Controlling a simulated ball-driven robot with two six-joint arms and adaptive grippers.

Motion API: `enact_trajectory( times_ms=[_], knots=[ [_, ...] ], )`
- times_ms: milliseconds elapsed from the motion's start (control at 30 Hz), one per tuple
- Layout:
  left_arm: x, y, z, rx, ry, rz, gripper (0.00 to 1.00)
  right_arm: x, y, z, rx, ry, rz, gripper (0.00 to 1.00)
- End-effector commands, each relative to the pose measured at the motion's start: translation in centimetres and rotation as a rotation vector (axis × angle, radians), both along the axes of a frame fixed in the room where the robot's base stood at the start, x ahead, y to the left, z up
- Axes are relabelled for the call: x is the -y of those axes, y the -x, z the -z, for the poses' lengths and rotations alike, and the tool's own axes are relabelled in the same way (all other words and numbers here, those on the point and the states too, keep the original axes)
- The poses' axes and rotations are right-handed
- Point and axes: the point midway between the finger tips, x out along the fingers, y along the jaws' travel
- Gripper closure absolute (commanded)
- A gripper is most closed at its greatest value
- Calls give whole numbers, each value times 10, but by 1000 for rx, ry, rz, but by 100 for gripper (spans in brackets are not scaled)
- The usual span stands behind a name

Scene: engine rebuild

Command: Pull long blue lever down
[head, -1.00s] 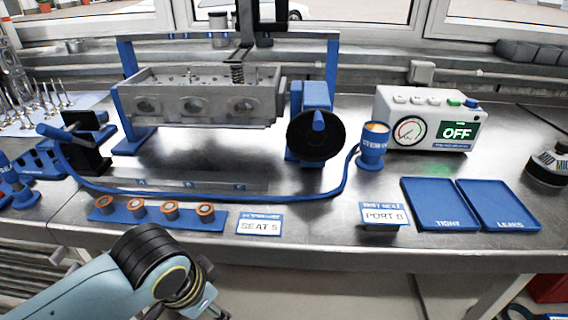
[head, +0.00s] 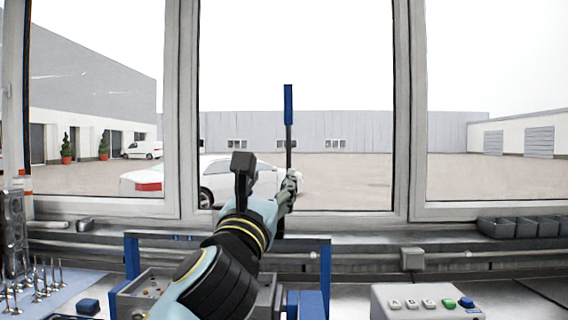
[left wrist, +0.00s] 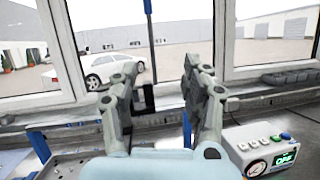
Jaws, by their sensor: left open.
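The long lever stands upright in the head view, with a blue handle (head: 288,104) on top of a thin dark shaft (head: 289,150). In the left wrist view its blue end (left wrist: 147,6) is at the top edge, and the shaft runs down between the fingers as seen. My left gripper (head: 289,188) is raised in front of the window, below the blue handle and overlapping the lower shaft in the picture. In the left wrist view the gripper (left wrist: 157,88) is open with nothing held. I cannot tell whether it touches the shaft. My right gripper is not in view.
A blue frame (head: 325,270) with the grey engine part (head: 140,285) stands below my left arm. A white gauge box with buttons (head: 425,300) is at the lower right. Valves (head: 40,285) stand at the left. The window posts and sill lie behind.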

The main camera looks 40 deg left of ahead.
Motion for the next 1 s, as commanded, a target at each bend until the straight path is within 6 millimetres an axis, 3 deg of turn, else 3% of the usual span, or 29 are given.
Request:
enact_trajectory(
  times_ms=[167,600,1000],
  knots=[
    [-3,-15,-12,0,-45,-7,52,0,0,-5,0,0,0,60],
    [-31,-83,-40,-2,-38,-7,52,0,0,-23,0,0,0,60],
    [-35,-94,-43,-3,-36,-6,52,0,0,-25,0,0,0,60]
  ],
)
